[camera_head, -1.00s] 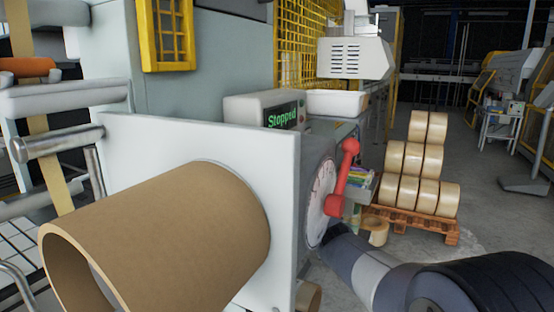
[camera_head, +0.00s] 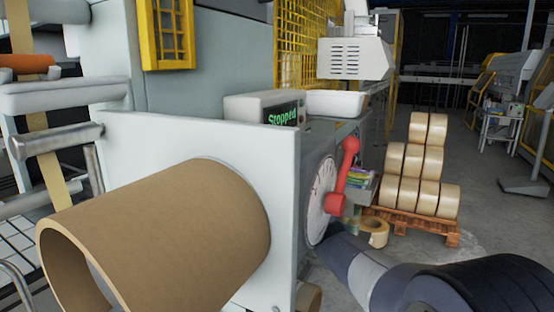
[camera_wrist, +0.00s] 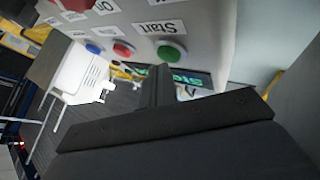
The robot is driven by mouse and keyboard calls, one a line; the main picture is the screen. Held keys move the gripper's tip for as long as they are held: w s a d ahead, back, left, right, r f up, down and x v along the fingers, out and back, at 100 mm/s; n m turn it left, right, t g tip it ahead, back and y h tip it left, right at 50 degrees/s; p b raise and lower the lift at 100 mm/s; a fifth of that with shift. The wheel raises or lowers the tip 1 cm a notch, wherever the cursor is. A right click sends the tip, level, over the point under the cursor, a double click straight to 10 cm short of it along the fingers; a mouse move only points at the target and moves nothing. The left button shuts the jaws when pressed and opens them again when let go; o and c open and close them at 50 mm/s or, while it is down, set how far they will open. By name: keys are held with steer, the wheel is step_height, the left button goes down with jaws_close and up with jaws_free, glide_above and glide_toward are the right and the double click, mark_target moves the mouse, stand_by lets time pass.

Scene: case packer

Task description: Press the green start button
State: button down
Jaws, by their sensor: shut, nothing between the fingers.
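The green start button (camera_wrist: 172,51) is a round green button beside a white "Start" label (camera_wrist: 159,27), seen turned over in the wrist view. My gripper (camera_wrist: 160,72) is shut and empty, its dark fingers just below and slightly left of the green button in that view. I cannot tell whether the fingertips touch it. In the head view the display (camera_head: 283,115) reads "Stopped" in green. The gripper and the button are hidden in the head view.
A red button (camera_wrist: 124,50) and a blue button (camera_wrist: 93,48) sit left of the green one. A large cardboard core (camera_head: 165,235) and white plate (camera_head: 283,180) fill the front. A red lever (camera_head: 342,175) stands out near my arm. Tape rolls (camera_head: 425,165) sit on a pallet.

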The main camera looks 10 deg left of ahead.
steer(key=shift+w+a, duration=0.15)
steer(key=shift+a, duration=0.25)
stand_by(0.3)
steer(key=shift+d+b, duration=0.15)
steer(key=shift+b, duration=0.15)
steer(key=shift+s+d+b, duration=0.3)
steer(key=shift+d, duration=0.35)
steer(key=d, duration=0.1)
steer(key=s+d, duration=0.1)
steer(key=d, duration=0.1)
steer(key=d+b, duration=0.1)
steer(key=shift+s+d, duration=0.35)
stand_by(0.5)
